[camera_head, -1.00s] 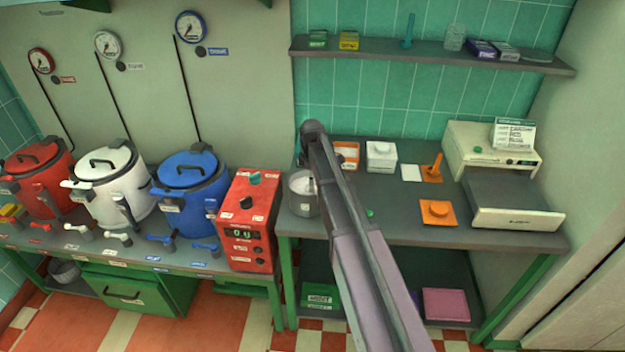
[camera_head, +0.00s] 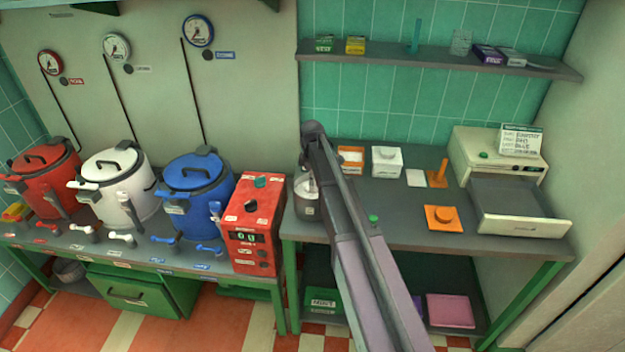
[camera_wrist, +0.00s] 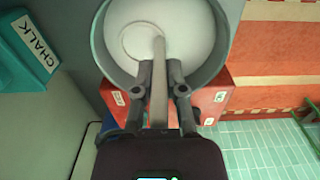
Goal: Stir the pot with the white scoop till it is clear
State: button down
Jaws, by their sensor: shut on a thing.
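In the wrist view my gripper (camera_wrist: 158,90) is shut on the pale handle of the white scoop (camera_wrist: 158,62). The handle runs forward between the fingers into the round grey pot (camera_wrist: 100,45). The scoop's round end shows faintly within the pot's whitish contents (camera_wrist: 190,30), which look pale and smooth. In the head view the grey pot (camera_head: 306,208) stands at the left end of the right-hand table, beside the red box. My arm hides its right side, and the gripper itself is hard to make out there.
The red box (camera_head: 255,225) with dials stands close left of the pot. Red (camera_head: 45,180), white (camera_head: 118,187) and blue (camera_head: 195,192) kettles stand further left. A white box (camera_head: 386,161), an orange block (camera_head: 443,218) and an open-drawered machine (camera_head: 500,165) are to the right.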

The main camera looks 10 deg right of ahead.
jog(key=shift+a, duration=0.1)
jog(key=shift+s+a, duration=0.3)
jog(key=shift+a, duration=0.25)
jog(key=shift+s+a, duration=0.3)
jog(key=shift+a, duration=0.25)
jog(key=shift+s, duration=0.15)
jog(key=shift+s+d, duration=0.35)
jog(key=shift+s, duration=0.25)
jog(key=shift+s+d, duration=0.3)
jog(key=shift+s, duration=0.25)
notch_tip(320, 180, up, 12)
jog(key=p, duration=1.2)
dwell(0.7)
